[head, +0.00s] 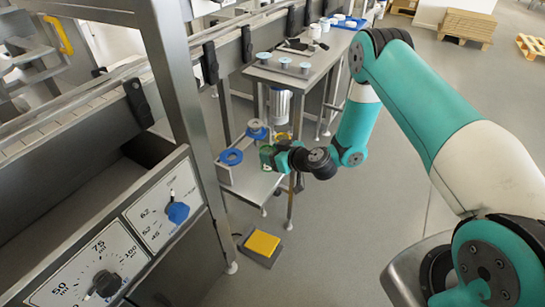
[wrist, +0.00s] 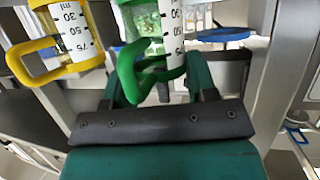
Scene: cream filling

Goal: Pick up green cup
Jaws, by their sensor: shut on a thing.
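The green cup (wrist: 143,22) has a clear body with a white measuring scale and a green handle. In the wrist view it stands at top centre, and its upper part is cut off by the frame edge. My gripper (wrist: 157,85) has its two green fingers on either side of the green handle and is shut on it. In the head view my gripper (head: 268,157) is at the low shelf under the small metal table; the cup there is too small and covered to make out clearly.
A yellow-handled measuring cup (wrist: 62,35) stands close left of the green one. Metal table legs (head: 291,205) stand close by. A yellow pedal (head: 262,244) is on the floor.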

